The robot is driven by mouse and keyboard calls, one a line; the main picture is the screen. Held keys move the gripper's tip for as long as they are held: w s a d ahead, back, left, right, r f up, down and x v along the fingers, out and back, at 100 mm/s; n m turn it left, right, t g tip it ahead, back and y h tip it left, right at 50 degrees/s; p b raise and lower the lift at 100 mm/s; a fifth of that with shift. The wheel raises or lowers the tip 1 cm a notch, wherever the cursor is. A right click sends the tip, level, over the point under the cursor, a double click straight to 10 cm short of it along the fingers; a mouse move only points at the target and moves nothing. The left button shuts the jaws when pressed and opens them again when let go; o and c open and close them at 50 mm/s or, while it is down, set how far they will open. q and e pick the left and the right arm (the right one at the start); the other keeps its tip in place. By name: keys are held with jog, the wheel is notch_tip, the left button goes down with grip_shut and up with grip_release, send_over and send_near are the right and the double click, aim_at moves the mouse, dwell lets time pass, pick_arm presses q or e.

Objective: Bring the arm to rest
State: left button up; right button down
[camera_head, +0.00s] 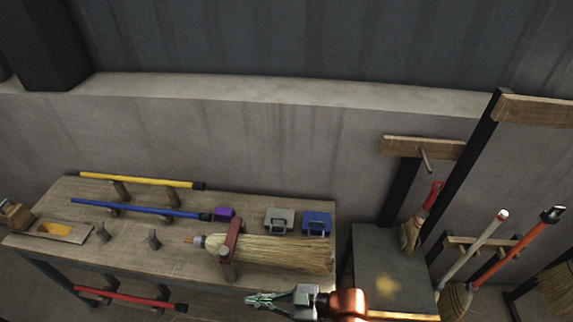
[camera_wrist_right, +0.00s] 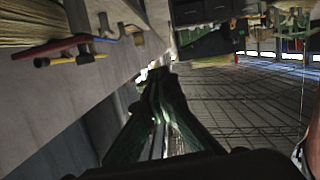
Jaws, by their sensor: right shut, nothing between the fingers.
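My right gripper (camera_head: 262,300) comes in at the bottom centre of the head view, in front of the bench's front edge. Its fingers are closed together and hold nothing. In the right wrist view the dark green fingers (camera_wrist_right: 155,110) point away from the camera, beside the bench edge. My left gripper is not in view. A straw broom head (camera_head: 280,252) lies on the wooden bench (camera_head: 150,262) under a red clamp bar (camera_head: 231,243). The broom straw (camera_wrist_right: 40,22) and red bar (camera_wrist_right: 50,48) also show in the right wrist view.
Yellow (camera_head: 135,180) and blue (camera_head: 135,209) handles rest on pegs on the bench, and a red handle (camera_head: 130,297) hangs below. Grey (camera_head: 279,221) and blue (camera_head: 317,224) boxes stand behind the broom. A dark cabinet (camera_head: 385,265) and a rack of brooms (camera_head: 470,250) stand right.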

jog(key=w+d+f+m+t+h, duration=0.3)
jog(key=w+d+f+m+h, duration=0.1)
jog(key=d, duration=0.5)
jog(key=w+d+f+m+t+h, duration=0.3)
jog(key=d+f+m+h, duration=0.15)
jog(key=d, duration=0.55)
jog(key=s+d+f+m+g+h, duration=0.2)
jog(key=s+d+f+m+h, duration=0.25)
jog(key=s+d, duration=0.55)
jog(key=s+d+f+m+g+h, duration=0.35)
jog(key=s+d+f, duration=0.3)
jog(key=d, duration=0.85)
notch_tip(320, 180, down, 31)
jog(key=s+a+y, duration=0.1)
jog(key=s+a, duration=0.1)
jog(key=s, duration=0.1)
jog(key=s+f+g, duration=0.1)
jog(key=s+f, duration=1.6)
jog(key=s, duration=0.1)
jog(key=shift+s+d+n+g+b, duration=0.2)
jog(key=shift+s+n+g+b, duration=0.15)
jog(key=shift+b, duration=0.1)
